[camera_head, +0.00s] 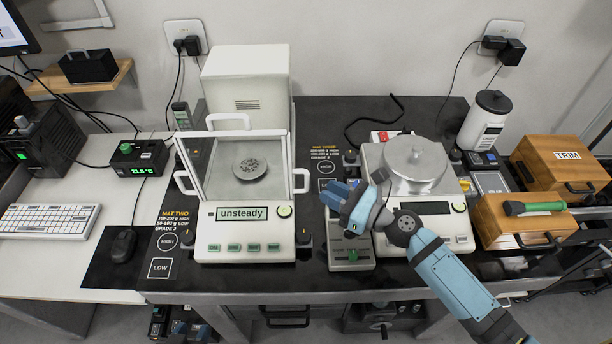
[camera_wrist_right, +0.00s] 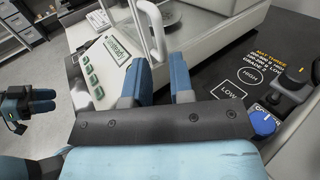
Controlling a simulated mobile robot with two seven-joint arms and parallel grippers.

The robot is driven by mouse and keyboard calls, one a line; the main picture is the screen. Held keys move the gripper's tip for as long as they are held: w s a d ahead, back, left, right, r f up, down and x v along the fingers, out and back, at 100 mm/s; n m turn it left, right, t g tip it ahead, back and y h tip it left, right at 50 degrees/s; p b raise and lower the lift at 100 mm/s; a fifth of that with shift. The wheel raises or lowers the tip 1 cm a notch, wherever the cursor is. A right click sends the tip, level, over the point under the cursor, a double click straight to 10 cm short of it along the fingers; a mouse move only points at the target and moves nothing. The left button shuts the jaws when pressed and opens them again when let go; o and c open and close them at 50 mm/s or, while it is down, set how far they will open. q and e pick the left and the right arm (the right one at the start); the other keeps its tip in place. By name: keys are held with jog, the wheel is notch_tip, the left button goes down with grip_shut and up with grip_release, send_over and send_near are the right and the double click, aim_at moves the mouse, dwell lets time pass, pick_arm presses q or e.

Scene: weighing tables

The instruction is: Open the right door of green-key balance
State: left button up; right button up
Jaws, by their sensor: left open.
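The green-key balance (camera_head: 245,235) stands left of centre, its display reading "unsteady". The right door's white handle (camera_head: 301,181) sticks out on the right side; the door looks shut. The handle also shows in the right wrist view (camera_wrist_right: 153,28), just ahead of the fingers. My right gripper (camera_head: 338,197) is open and empty, right of the handle and apart from it; its fingers show in the wrist view (camera_wrist_right: 163,75). My left gripper (camera_wrist_right: 42,101) is open and empty, away from the balance.
A second balance (camera_head: 425,235) with a steel pot (camera_head: 414,165) stands right of my gripper. A small grey device (camera_head: 350,255) with a green knob sits between the balances. Wooden boxes (camera_head: 568,165) stand at the far right. A keyboard (camera_head: 48,220) lies left.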

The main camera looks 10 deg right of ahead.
aim_at(307, 186)
jog(key=x, duration=0.6)
jog(key=shift+w+a+p, duration=0.3)
grip_shut()
